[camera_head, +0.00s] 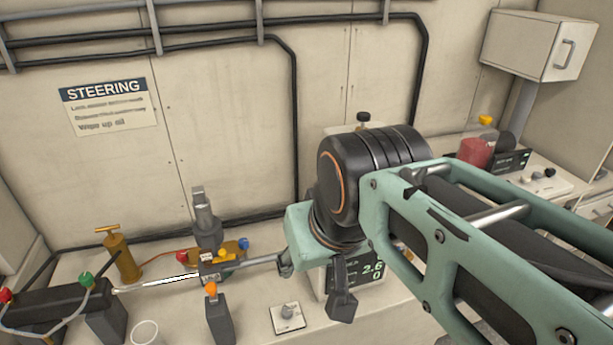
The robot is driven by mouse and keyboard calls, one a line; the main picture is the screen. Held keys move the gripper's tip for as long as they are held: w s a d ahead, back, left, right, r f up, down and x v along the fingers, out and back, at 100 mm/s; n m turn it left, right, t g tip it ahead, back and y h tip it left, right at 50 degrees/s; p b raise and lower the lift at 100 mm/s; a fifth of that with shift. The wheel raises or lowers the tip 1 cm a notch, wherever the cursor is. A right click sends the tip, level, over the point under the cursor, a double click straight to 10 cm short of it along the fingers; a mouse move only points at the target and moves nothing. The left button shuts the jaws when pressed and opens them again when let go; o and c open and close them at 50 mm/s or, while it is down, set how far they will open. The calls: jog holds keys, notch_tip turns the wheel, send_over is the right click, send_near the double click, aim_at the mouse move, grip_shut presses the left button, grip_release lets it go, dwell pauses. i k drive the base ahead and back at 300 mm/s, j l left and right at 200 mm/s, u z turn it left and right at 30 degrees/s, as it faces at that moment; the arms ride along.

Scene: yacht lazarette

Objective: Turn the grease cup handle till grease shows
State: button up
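The grease cup (122,262) is a brass cylinder standing upright on the pale bench at the left. Its handle (107,229) is a small brass T-bar on top, lying roughly level. A thin orange line runs from the cup toward the fittings to its right. No grease can be made out at this size. My arm reaches in from the right, and its dark joint ends over the middle of the bench. A dark piece, seemingly part of my gripper (342,292), hangs below that joint, well right of the cup. Its fingers cannot be made out, and nothing shows held.
A steel rod (160,283) runs along the bench before the cup. Colored-capped fittings (228,252) and a grey upright post (207,218) stand between cup and arm. A clear cup (145,333) is at the front. A steering sign (109,105) hangs behind.

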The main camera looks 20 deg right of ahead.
aim_at(109, 229)
jog(key=k+l+z, duration=0.3)
jog(key=l+z, duration=0.25)
jog(key=u, duration=1.55)
jog(key=i+j+z, duration=0.1)
jog(key=i+j, duration=0.6)
jog(key=i+j+z, duration=0.15)
jog(key=i+j, duration=0.5)
jog(key=j, duration=0.25)
